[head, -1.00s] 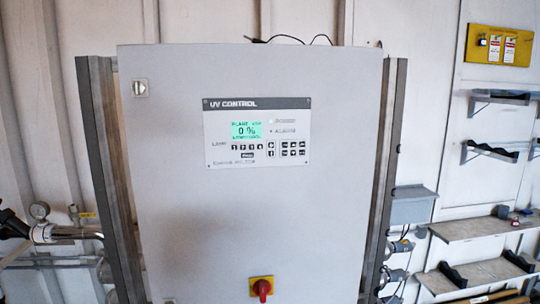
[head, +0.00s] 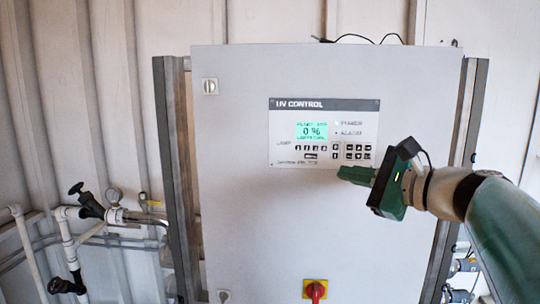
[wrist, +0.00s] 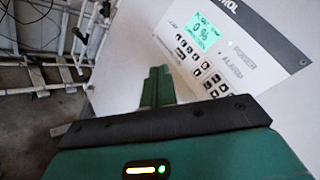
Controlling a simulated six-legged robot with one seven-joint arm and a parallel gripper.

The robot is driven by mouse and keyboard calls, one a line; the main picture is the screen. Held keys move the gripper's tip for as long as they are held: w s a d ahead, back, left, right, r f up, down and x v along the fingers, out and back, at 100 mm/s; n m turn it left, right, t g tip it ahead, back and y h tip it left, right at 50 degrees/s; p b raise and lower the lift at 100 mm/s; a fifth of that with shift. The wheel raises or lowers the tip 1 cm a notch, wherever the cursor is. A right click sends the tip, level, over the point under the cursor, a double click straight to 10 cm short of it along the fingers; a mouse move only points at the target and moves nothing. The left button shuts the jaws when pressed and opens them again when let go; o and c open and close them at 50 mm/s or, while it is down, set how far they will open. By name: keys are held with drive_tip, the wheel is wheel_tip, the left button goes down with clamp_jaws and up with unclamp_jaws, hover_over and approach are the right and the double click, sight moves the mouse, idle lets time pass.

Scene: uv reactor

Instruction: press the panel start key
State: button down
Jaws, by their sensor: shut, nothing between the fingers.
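The UV control panel (head: 290,150) is a white plate with a dark title strip on a grey cabinet door. Its green screen (head: 311,131) reads 0 %. Rows of small dark keys (head: 357,150) sit below the screen; their labels are too small to read, so I cannot tell which is the start key. The keys also show in the wrist view (wrist: 202,68). My gripper (head: 345,174) is green and shut, with nothing in it. Its tips are just below the panel's lower right part in the head view. In the wrist view the fingers (wrist: 155,76) point at the cabinet, left of the keys.
A red and yellow rotary switch (head: 316,290) is low on the cabinet door. A small key switch (head: 210,87) is at its upper left. Pipes with a gauge (head: 114,196) and black-handled valves stand to the left. The door around the panel is bare.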

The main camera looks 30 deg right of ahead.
sight(335, 156)
idle(0.3)
drive_tip(key=shift+w+d, duration=0.8)
drive_tip(key=shift+w, duration=0.4)
drive_tip(key=shift+w+d, duration=0.85)
drive_tip(key=shift+w, duration=0.4)
drive_tip(key=shift+w+d, duration=0.8)
drive_tip(key=shift+w, duration=0.4)
drive_tip(key=shift+w+d, duration=0.1)
drive_tip(key=shift+w, duration=0.05)
drive_tip(key=shift+w+d, duration=0.1)
drive_tip(key=shift+w, duration=0.1)
drive_tip(key=shift+w+d, duration=0.2)
drive_tip(key=shift+s+a, duration=0.4)
drive_tip(key=shift+s, duration=0.2)
drive_tip(key=shift+s, duration=0.1)
